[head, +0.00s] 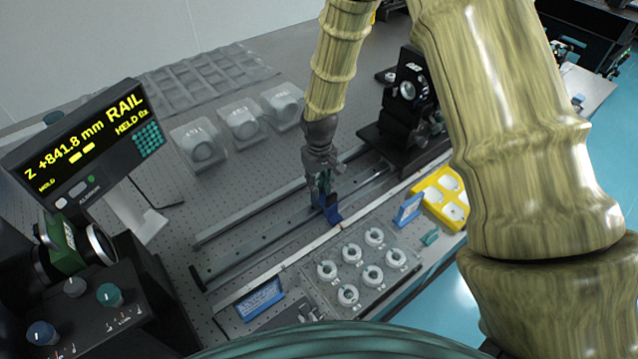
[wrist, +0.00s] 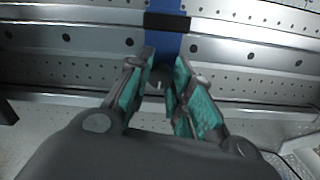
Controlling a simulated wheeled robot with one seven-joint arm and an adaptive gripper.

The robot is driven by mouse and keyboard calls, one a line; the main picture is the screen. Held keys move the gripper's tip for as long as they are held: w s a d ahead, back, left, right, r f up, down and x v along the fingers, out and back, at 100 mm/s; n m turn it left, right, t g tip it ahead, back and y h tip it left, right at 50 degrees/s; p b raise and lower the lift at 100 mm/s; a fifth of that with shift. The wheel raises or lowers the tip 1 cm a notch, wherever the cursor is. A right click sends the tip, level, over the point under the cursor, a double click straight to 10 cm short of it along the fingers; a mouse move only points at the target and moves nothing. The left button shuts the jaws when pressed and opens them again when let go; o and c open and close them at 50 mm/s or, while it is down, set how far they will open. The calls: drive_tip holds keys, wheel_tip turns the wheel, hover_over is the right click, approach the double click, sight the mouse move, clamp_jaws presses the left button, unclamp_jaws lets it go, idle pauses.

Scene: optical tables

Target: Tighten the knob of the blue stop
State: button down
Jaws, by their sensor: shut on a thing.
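The blue stop (head: 333,213) sits on the metal rail (head: 240,262), just below my gripper (head: 321,190) in the head view. In the wrist view the blue stop (wrist: 166,45) is a blue strip across the rail with a black band at its top. My gripper (wrist: 163,78) points at it, its two teal-padded fingers close together at its near end. They are shut on the stop's knob, which is mostly hidden between the pads; only a small dark piece shows.
A display (head: 85,135) reads Z +841.8 mm, RAIL, HELD 0x. A black optic mount (head: 408,95) stands at the rail's far end. A clear tray (head: 335,290) with several ring-shaped parts, a blue plate (head: 408,209) and a yellow tray (head: 436,200) lie in front.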

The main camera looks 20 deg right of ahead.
sight(320, 186)
idle(0.4)
drive_tip(key=c, duration=1.2)
unclamp_jaws()
drive_tip(key=shift+c, duration=0.2)
wheel_tip(320, 186, up, 12)
